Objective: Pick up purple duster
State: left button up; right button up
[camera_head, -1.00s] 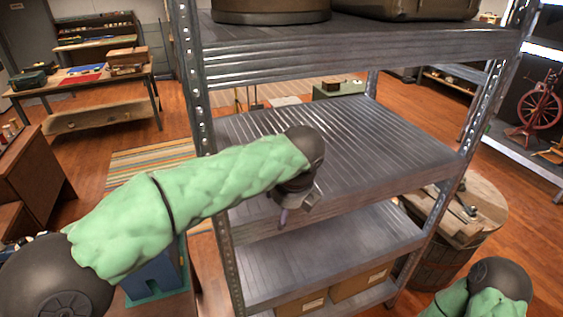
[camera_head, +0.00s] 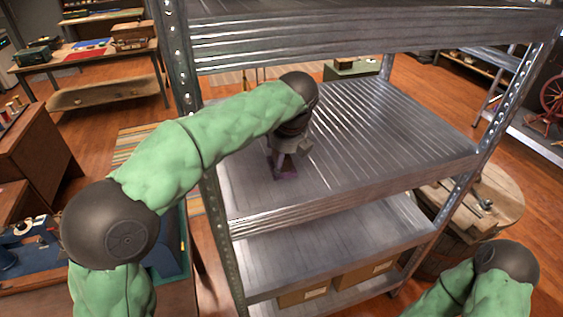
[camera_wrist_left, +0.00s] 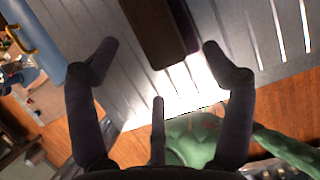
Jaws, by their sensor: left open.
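A dark brown block with a purple-tinted side (camera_wrist_left: 160,35), probably the duster, lies on the metal shelf at the top middle of the left wrist view. My left gripper (camera_wrist_left: 160,58) is open, its fingertips on either side of the block's near end. In the head view my left gripper (camera_head: 284,166) points down at the left part of the middle shelf. A small purplish patch shows there, mostly hidden by the gripper. My right gripper is out of view; only part of that arm shows at the bottom right.
The metal shelving's middle shelf (camera_head: 390,130) is otherwise bare. Its left post (camera_head: 185,95) stands close to my left arm, and the top shelf (camera_head: 350,38) is above. Cardboard boxes (camera_head: 362,275) sit on the bottom shelf. A round wooden table (camera_head: 500,200) stands to the right.

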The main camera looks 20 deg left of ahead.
pick_arm(q)
jog(key=shift+w+a, duration=0.25)
jog(key=shift+w, duration=0.1)
jog(key=shift+w+a, duration=0.35)
jog(key=shift+w, duration=0.2)
jog(key=shift+w+a, duration=0.3)
jog(key=shift+w, duration=0.25)
jog(key=shift+b+x, duration=0.5)
jog(key=shift+x, duration=1.1)
jog(key=c, duration=1.3)
